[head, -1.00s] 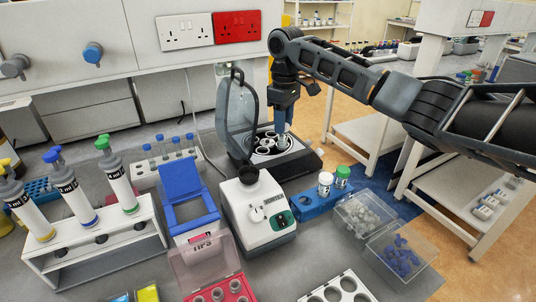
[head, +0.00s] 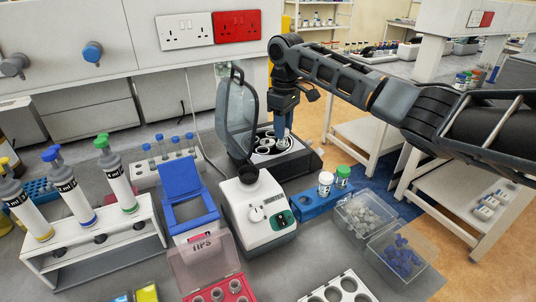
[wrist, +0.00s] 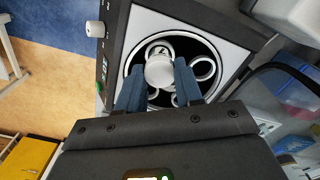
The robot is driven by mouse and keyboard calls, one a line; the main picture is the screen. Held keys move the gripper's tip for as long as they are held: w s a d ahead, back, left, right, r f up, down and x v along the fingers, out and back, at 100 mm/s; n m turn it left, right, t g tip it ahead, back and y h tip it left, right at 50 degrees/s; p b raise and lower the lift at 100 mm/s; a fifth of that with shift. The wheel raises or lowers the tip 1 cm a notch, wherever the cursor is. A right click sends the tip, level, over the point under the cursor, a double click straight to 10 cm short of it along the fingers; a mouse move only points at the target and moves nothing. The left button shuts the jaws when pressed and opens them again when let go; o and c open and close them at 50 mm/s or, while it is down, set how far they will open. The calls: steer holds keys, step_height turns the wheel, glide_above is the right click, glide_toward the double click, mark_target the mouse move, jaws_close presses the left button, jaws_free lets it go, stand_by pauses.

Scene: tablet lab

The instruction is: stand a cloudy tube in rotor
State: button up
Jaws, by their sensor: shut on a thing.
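My gripper (head: 284,132) points down over the open centrifuge (head: 293,163). In the wrist view my gripper (wrist: 159,66) has its two blue fingers shut on the tube (wrist: 159,71), whose round white top shows between them. The rotor (head: 262,150) has several round white-rimmed holes, and the rotor also shows in the wrist view (wrist: 202,67) around and below the tube. How deep the tube sits is hidden. The lid (head: 236,117) stands open at the left. Several blue-capped tubes stand in a white rack (head: 165,174).
A white benchtop device (head: 258,215) and a blue rack (head: 318,201) with white- and green-capped bottles stand in front of the centrifuge. Clear bins (head: 362,224) lie to the right. A blue hinged box (head: 190,200) and a pipette stand (head: 90,243) are at the left.

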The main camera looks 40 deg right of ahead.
steer(key=shift+f, duration=0.5)
steer(key=o, duration=0.9)
steer(key=shift+r, duration=0.1)
step_height(320, 180, up, 7)
steer(key=shift+f+b, duration=0.15)
steer(key=shift+b, duration=0.65)
steer(key=shift+r, duration=0.45)
